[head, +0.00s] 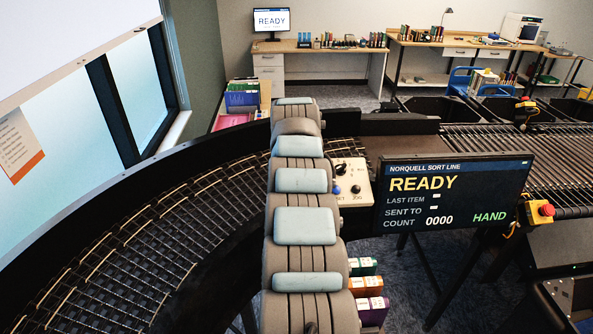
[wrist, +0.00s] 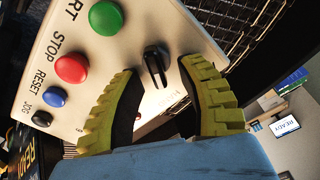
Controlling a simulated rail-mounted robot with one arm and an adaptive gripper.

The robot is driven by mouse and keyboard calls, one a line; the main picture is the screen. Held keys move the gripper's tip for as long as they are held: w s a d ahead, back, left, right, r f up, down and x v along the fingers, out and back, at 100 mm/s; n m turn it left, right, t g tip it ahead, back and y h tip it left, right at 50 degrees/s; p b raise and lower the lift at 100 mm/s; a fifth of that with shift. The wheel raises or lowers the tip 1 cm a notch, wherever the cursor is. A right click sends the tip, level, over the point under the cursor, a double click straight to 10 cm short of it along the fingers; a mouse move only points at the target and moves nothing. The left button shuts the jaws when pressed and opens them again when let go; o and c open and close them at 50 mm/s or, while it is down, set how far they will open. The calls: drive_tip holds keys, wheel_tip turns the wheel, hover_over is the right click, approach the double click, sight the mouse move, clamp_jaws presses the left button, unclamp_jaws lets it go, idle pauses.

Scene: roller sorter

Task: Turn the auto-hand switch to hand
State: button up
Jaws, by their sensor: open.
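The control panel (wrist: 40,110) is cream-coloured and fills the left of the wrist view, tilted. My gripper (wrist: 160,72) is open, with one yellow-green finger on each side of the knob. I cannot tell whether either finger touches it. In the head view the panel (head: 357,195) shows beside my arm, which covers part of it; the gripper itself cannot be made out there. The sort line screen (head: 450,190) reads READY, count 0000, and HAND in green.
Green (wrist: 106,17), red STOP (wrist: 71,69), blue RESET (wrist: 56,97) and black JOG (wrist: 41,118) buttons line the panel near the left finger. A yellow box with a red button (head: 541,211) is right of the screen. The curved roller conveyor (head: 130,240) lies left of my arm.

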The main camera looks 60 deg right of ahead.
drive_tip(key=v, duration=1.1)
drive_tip(key=shift+a+r, duration=0.15)
drive_tip(key=shift+r, duration=0.05)
idle(0.4)
